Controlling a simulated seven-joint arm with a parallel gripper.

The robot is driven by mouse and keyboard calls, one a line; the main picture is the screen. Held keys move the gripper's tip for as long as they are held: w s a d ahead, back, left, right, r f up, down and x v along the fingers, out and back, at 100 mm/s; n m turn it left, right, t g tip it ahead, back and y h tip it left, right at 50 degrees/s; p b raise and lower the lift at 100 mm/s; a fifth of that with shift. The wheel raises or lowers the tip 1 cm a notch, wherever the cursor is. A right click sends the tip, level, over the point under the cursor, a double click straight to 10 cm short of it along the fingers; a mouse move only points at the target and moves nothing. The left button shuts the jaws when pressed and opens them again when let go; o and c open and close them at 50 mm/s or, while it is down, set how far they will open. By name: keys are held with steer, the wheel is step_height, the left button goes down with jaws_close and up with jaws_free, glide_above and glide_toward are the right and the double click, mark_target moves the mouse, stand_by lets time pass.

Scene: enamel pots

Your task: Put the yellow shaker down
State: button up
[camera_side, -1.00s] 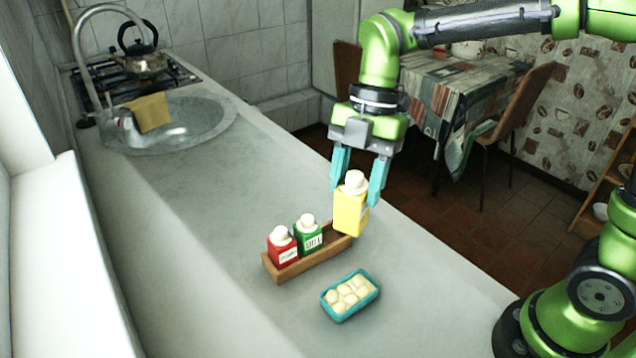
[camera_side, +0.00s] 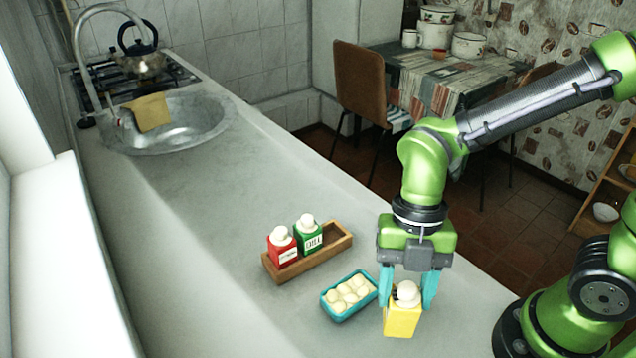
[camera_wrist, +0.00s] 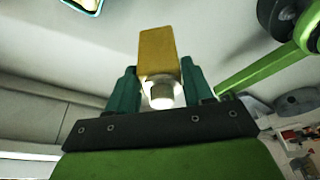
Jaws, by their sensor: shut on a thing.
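The yellow shaker (camera_side: 402,319) has a white cap and is upright between the teal fingers of my gripper (camera_side: 408,290). My gripper is shut on it, near the front edge of the counter, to the right of the teal tray. In the wrist view the yellow shaker (camera_wrist: 158,52) shows between the fingers of my gripper (camera_wrist: 160,88), its white cap towards the palm. From these views I cannot tell whether its base touches the counter.
A wooden rack (camera_side: 318,257) holds a red shaker (camera_side: 281,246) and a green shaker (camera_side: 308,238); its right end is empty. A teal tray (camera_side: 335,315) of pale round pieces stands close to the left of my gripper. The counter (camera_side: 210,215) towards the sink (camera_side: 190,122) is clear.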

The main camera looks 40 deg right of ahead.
step_height(320, 180, down, 2)
steer(key=shift+w+a+f, duration=0.95)
steer(key=shift+w+a, duration=1)
steer(key=shift+w, duration=0.05)
steer(key=shift+w+a+f, duration=0.9)
steer(key=shift+w+a, duration=0.9)
steer(key=shift+w, duration=0.05)
steer(key=shift+w+a+f, duration=0.85)
steer(key=shift+w+a, duration=1)
steer(key=shift+w, duration=0.05)
steer(key=o, duration=0.9)
steer(key=shift+f, duration=0.15)
